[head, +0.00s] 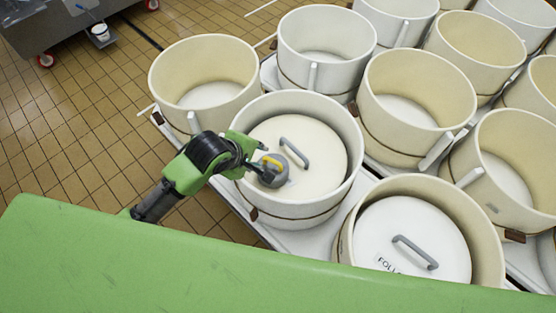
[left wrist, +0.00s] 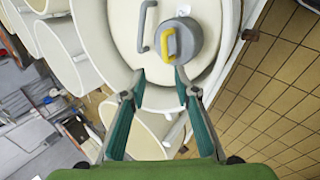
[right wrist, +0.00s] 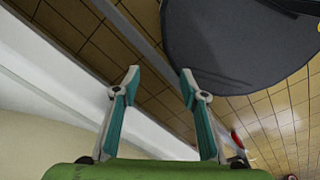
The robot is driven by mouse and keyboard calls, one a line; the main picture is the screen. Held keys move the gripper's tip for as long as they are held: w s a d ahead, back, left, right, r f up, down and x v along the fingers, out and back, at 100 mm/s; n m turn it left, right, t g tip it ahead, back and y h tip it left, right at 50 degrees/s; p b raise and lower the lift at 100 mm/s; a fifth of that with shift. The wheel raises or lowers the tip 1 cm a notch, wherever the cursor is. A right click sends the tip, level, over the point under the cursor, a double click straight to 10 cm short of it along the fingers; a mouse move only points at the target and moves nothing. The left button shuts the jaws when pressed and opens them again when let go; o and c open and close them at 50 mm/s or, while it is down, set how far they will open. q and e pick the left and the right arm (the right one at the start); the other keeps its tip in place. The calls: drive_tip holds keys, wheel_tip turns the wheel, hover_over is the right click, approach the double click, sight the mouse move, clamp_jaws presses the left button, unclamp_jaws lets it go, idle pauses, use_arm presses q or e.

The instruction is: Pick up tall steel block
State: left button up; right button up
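The steel block (left wrist: 182,44) is a grey rounded weight with a yellow handle. It sits on a white lid (left wrist: 118,40) with a grey bar handle, inside a cream vat. In the head view the block (head: 271,177) is at the left of the lid (head: 318,176), partly covered by my left gripper (head: 251,163). In the left wrist view my left gripper (left wrist: 160,72) is open and empty, its fingertips just short of the block; I cannot tell if they touch it. My right gripper (right wrist: 160,72) is open and empty, over tiled floor, out of the head view.
The vat's wall (head: 275,210) surrounds the lid. Several other cream vats stand close by, one with a lettered lid (head: 385,240). Open tiled floor (head: 75,120) lies at the left, with a steel machine (head: 50,25) beyond. A dark grey surface (right wrist: 235,45) is near my right gripper.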

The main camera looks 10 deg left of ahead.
use_arm(q)
hover_over(272, 161)
drive_tip(key=s+a, duration=0.2)
drive_tip(key=s, duration=0.1)
drive_tip(key=f, duration=0.5)
drive_tip(key=shift+w+d+f, duration=0.15)
drive_tip(key=shift+d+f, duration=0.05)
drive_tip(key=shift+f, duration=0.1)
drive_tip(key=shift+w+d+f+p, duration=0.1)
drive_tip(key=shift+w+f+p, duration=0.05)
drive_tip(key=shift+f+p, duration=0.15)
drive_tip(key=shift+f, duration=0.15)
drive_tip(key=shift+s+d+p+x, duration=0.1)
drive_tip(key=shift+p+x, duration=0.2)
drive_tip(key=shift+x, duration=0.85)
drive_tip(key=shift+s+d+p+x, duration=0.15)
drive_tip(key=shift+p+x, duration=0.15)
drive_tip(key=shift+x, duration=0.9)
use_arm(e)
drive_tip(key=shift+s+a+r, duration=0.15)
drive_tip(key=shift+s+r, duration=0.15)
drive_tip(key=shift+r, duration=0.2)
drive_tip(key=shift+s+a+r, duration=0.1)
drive_tip(key=shift+s+r, duration=0.15)
drive_tip(key=shift+r, duration=0.25)
use_arm(q)
drive_tip(key=shift+f, duration=0.1)
clamp_jaws()
drive_tip(key=shift+w+r, duration=0.2)
